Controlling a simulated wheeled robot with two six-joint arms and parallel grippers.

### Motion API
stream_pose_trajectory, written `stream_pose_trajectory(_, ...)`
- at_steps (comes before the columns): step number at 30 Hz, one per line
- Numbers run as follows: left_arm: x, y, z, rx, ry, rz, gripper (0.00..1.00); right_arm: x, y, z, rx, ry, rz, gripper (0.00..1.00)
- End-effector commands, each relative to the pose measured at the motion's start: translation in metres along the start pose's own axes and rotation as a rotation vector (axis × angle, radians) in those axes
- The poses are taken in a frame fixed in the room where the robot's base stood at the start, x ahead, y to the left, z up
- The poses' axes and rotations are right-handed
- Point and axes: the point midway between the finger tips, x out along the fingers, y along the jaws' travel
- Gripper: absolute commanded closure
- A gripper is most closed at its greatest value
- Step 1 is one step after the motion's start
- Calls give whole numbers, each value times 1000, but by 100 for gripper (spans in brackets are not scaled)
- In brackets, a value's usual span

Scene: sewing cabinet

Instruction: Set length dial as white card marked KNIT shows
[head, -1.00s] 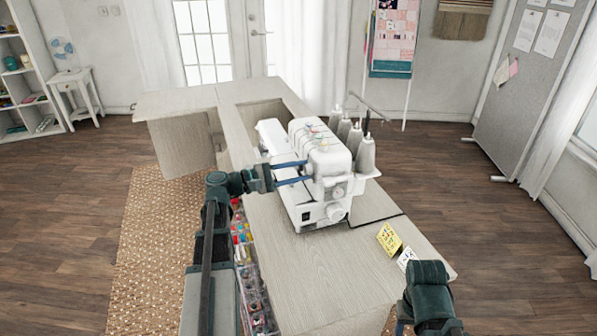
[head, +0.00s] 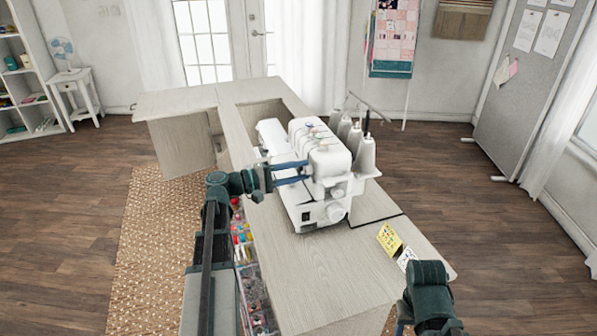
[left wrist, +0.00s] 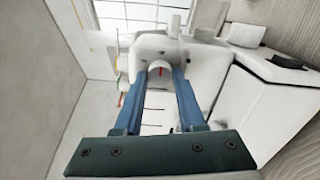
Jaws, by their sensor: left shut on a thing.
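The white sewing machine (head: 330,165) stands on the cabinet top. My left gripper (head: 308,171) reaches it from the left, its two blue fingers against the machine's side. In the left wrist view, my left gripper (left wrist: 160,75) is shut on a white round dial (left wrist: 160,67) with a red mark on its face. In the head view this dial is hidden by the fingers and machine. A white card (head: 406,258) lies beside a yellow card (head: 390,238) near the cabinet's right edge; their writing is too small to read. My right arm (head: 430,287) is at lower right; its fingers cannot be made out.
The cabinet's front top (head: 325,270) is bare. Racks of coloured supplies (head: 250,270) line its left side.

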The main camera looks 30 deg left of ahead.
Motion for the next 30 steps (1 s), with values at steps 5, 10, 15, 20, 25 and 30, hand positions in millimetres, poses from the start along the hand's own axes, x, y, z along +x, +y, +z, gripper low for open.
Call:
stream_pose_trajectory(5, 0, -1, 1, 2, -1, -3, 100, 0, 0, 0, 0, 0, 0, 50)
stream_pose_trajectory(10, 0, -1, 1, 1, -1, -3, 43, 0, 0, 0, 0, 0, 0, 50)
stream_pose_trajectory(15, 0, -1, 0, 0, -1, -2, 31, 0, 0, 0, 0, 0, 0, 50)
stream_pose_trajectory(20, 0, 0, 0, 0, 0, -1, 31, 0, 0, 0, 0, 0, 0, 50)
stream_pose_trajectory(25, -12, 0, 0, -1, 2, -1, 31, 0, 0, 0, 0, 0, 0, 50)
stream_pose_trajectory(30, -46, 0, -1, 0, 5, 0, 31, 0, 0, 0, 0, 0, 0, 50)
